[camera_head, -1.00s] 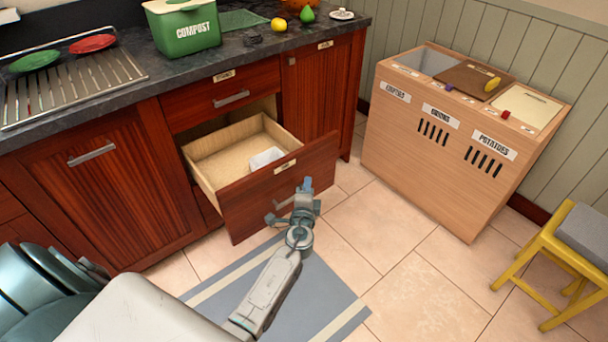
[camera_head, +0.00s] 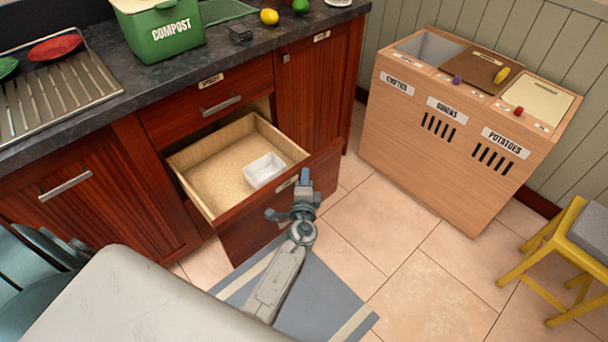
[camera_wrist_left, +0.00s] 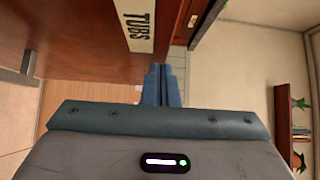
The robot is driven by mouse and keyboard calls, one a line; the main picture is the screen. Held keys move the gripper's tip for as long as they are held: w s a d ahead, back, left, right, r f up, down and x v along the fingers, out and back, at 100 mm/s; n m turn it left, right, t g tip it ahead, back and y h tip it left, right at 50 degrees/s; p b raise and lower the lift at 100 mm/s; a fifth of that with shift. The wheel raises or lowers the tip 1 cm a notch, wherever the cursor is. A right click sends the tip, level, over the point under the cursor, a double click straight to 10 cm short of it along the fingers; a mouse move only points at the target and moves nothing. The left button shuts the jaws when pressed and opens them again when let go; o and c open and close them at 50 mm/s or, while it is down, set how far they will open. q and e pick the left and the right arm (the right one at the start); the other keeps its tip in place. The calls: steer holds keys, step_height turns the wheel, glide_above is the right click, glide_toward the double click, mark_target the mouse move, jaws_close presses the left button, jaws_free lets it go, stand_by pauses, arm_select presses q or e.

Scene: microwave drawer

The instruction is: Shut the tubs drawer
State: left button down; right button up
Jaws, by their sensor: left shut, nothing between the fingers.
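The tubs drawer (camera_head: 237,228) is pulled open from the cabinet below the counter. A small white tub (camera_head: 264,170) lies inside it, near the front. My left gripper (camera_head: 304,178) is shut and empty in front of the drawer's front panel, near its top edge and right of the middle. In the left wrist view the shut fingers (camera_wrist_left: 161,84) are close to the red-brown front panel (camera_wrist_left: 75,40) with the label TUBS (camera_wrist_left: 140,28). I cannot tell whether they touch it. The gripper partly hides the drawer's handle in the head view. My right gripper is not in view.
A shut upper drawer (camera_head: 205,105) is above the open one. A wooden bin unit (camera_head: 450,150) stands to the right, and a yellow stool (camera_head: 545,250) at the far right. A striped mat (camera_head: 325,300) lies on the tiled floor. A green compost bin (camera_head: 160,35) stands on the counter.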

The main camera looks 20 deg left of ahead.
arm_select(q)
steer(key=shift+a, duration=0.1)
